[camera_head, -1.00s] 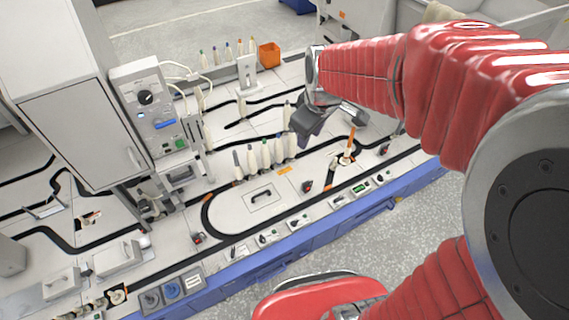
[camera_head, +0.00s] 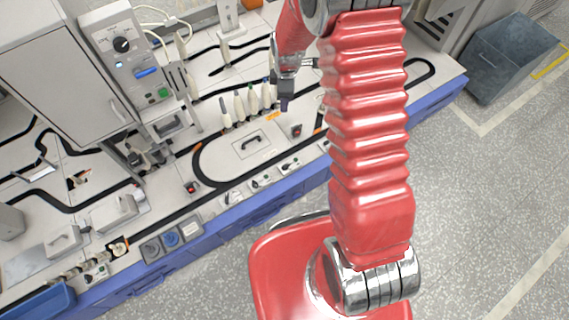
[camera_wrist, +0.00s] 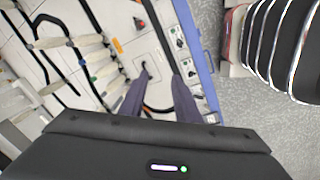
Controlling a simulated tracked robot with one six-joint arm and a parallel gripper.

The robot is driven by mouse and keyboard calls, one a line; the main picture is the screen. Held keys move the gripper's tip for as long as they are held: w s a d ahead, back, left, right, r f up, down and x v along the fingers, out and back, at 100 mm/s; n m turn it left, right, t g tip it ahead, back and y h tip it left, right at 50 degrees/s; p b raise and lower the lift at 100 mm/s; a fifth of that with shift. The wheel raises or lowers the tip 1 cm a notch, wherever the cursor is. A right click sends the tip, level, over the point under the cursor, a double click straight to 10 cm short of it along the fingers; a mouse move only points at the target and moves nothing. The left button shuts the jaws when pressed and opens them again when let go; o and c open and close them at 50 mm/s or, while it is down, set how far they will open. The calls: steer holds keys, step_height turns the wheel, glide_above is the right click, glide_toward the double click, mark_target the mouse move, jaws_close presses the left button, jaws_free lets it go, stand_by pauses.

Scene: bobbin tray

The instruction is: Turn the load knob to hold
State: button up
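A black round knob (camera_head: 122,45) sits on the grey upright control box at the upper left. Small panels with black knobs or switches line the table's front edge, one (camera_head: 261,183) near the middle; they also show in the wrist view (camera_wrist: 180,43). Labels are too small to read, so I cannot tell which is the load knob. My gripper (camera_head: 285,104) hangs over the table by the right end of the bobbin row. In the wrist view my gripper (camera_wrist: 158,90) has its two dark fingers apart with nothing between them, touching no knob.
Several pale bobbins (camera_head: 252,101) stand upright behind a flat plate with a black handle (camera_head: 251,140). A black track loops around it. Red-topped switches (camera_head: 296,131) stand nearby. A tall grey cabinet (camera_head: 55,80) is at left. A grey bin (camera_head: 508,55) stands on the floor at right.

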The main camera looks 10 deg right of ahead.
step_height(320, 180, down, 14)
steer(key=r+n+g, duration=0.1)
steer(key=n, duration=0.6)
glide_above(286, 166)
step_height(286, 166, down, 14)
steer(key=shift+w+f+g, duration=0.1)
steer(key=shift+w+g, duration=0.1)
steer(key=shift+g, duration=0.2)
steer(key=shift+f, duration=6.85)
jaws_close()
